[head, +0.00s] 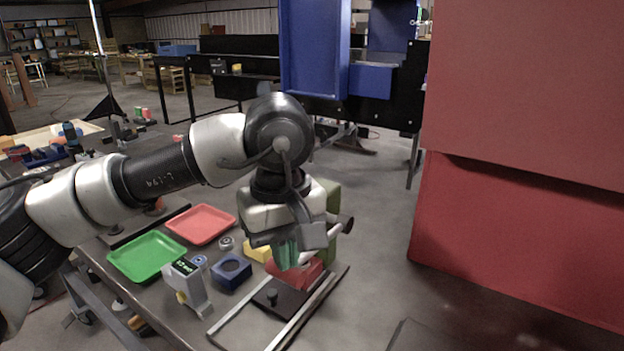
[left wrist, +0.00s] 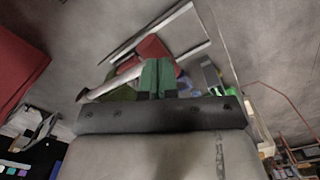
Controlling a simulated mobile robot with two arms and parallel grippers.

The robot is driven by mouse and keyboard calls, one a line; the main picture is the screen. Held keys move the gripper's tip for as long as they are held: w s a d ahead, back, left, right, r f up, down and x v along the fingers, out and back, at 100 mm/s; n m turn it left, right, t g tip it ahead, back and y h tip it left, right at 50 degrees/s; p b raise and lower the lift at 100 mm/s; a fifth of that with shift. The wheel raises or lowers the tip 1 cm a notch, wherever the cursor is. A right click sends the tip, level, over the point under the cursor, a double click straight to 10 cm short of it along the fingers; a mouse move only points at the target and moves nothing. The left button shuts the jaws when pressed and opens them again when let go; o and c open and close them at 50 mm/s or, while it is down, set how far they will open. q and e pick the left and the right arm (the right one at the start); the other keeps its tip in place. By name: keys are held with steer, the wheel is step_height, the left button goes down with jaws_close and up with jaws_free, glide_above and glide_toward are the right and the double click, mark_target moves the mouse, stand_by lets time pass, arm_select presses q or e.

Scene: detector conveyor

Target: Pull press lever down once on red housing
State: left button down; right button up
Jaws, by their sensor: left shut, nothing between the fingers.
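The red housing (head: 308,274) sits on the work table at the foot of the olive press (head: 332,198). My left gripper (head: 286,262) hangs in front of the press with its green fingers shut and empty, over the housing in the picture. Its body hides much of the press. A dark round-ended part of the press, possibly the lever, sticks out to the right of my wrist. In the left wrist view the red housing (left wrist: 152,48) is beyond the shut green fingers. A pale bar (left wrist: 108,84), which may be the press lever, runs left of them. I cannot tell whether they touch it.
A black plate with a knob (head: 272,297) lies between pale rails at the table's front. A blue block (head: 231,273), a grey scale-like device (head: 187,283), a green tray (head: 147,256) and a red tray (head: 200,223) are to the left. Large red panels (head: 520,230) stand at right.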

arm_select(q)
steer(key=shift+f, duration=0.1)
steer(key=shift+f+b, duration=0.9)
steer(key=shift+f, duration=0.1)
steer(key=shift+f+b, duration=0.75)
steer(key=shift+f, duration=0.1)
steer(key=shift+s+f+b, duration=0.1)
steer(key=shift+f+b, duration=0.5)
steer(key=shift+f, duration=0.25)
stand_by(1.1)
